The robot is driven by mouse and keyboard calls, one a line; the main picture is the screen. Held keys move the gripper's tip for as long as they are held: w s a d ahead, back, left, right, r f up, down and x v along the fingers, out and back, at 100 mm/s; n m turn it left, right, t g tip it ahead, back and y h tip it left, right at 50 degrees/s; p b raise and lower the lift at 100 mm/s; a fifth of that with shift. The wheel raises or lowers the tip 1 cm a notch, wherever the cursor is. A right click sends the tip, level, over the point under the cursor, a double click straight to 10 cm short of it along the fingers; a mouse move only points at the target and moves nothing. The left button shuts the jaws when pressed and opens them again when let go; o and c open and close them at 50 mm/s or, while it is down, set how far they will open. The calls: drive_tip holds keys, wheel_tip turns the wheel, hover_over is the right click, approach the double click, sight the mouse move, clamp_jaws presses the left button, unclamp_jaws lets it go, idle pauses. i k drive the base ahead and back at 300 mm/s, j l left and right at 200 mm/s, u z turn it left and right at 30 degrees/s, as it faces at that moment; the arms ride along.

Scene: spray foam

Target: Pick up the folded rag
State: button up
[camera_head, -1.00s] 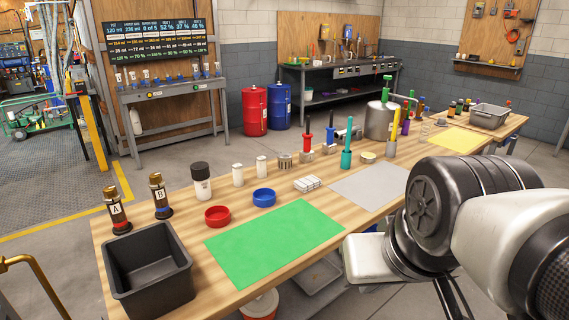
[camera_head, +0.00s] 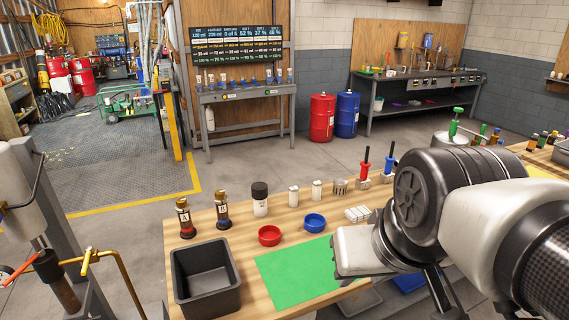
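I cannot make out a folded rag for certain. A small pale ribbed bundle (camera_head: 357,214) lies on the wooden workbench (camera_head: 232,240), behind the green mat (camera_head: 298,275); I cannot tell if it is cloth. My arm fills the right side of the view and covers the bench to the right of the mat. My gripper's fingers cannot be made out, so what they hold is hidden.
A black bin (camera_head: 205,298) stands at the bench's near left. A red dish (camera_head: 269,236), a blue dish (camera_head: 315,223), bottles A (camera_head: 185,218) and B (camera_head: 222,211) and several small items stand behind.

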sight(360, 213)
drive_tip(key=i+l+u, duration=0.15)
drive_tip(key=l, duration=0.2)
drive_tip(key=i+l+u, duration=0.2)
drive_tip(key=l+u, duration=0.15)
drive_tip(key=l, duration=0.35)
drive_tip(key=i+l, duration=0.15)
drive_tip(key=l, duration=0.25)
drive_tip(key=i+l, duration=0.1)
drive_tip(key=l, duration=0.3)
drive_tip(key=i+l+u, duration=0.1)
drive_tip(key=l, duration=0.25)
drive_tip(key=i+l, duration=0.15)
drive_tip(key=l, duration=0.25)
